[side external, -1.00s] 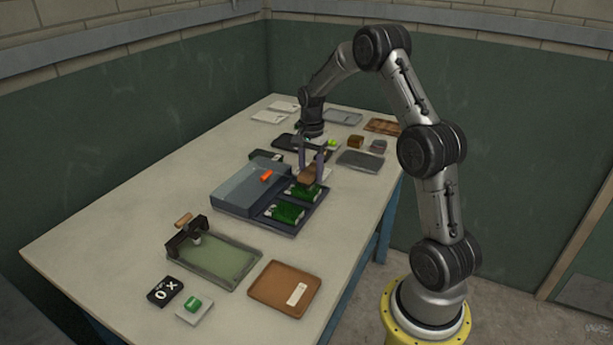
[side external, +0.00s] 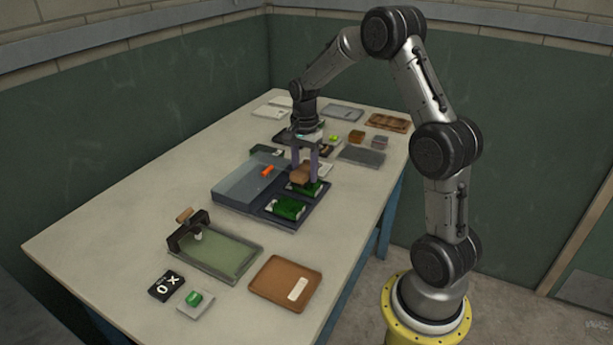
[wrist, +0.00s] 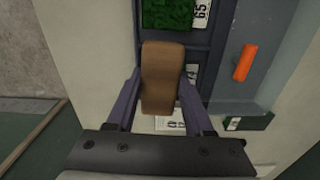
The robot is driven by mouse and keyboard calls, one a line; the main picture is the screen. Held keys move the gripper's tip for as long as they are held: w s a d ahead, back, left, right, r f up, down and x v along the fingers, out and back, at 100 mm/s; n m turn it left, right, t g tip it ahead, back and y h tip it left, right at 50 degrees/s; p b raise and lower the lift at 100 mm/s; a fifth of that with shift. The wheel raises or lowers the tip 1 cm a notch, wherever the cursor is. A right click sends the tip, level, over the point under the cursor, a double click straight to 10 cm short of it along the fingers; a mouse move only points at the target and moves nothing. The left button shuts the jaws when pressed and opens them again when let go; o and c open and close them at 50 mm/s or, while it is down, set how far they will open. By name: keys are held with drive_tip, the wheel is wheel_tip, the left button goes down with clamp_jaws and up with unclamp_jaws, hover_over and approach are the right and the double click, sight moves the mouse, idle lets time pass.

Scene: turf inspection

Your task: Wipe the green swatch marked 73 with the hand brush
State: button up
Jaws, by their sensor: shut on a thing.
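My gripper (side external: 303,172) is shut on the hand brush (side external: 301,175), a brown block. In the wrist view the brush (wrist: 162,77) sits between the two fingers. The brush is over the far green swatch (side external: 309,189) in the dark tray (side external: 270,221); I cannot tell whether its underside touches. In the wrist view it hides that swatch, and the label (wrist: 191,73) beside it is only partly seen and not legible. The near green swatch (side external: 288,208) is uncovered; in the wrist view this swatch (wrist: 166,14) has a label reading 65.
A green-bedded tray (side external: 223,254) with a raised bracket and a brown tray (side external: 286,284) lie nearer. Several small objects and trays stand behind. The table's left side is clear.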

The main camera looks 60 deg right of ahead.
drive_tip(key=shift+r, duration=2.75)
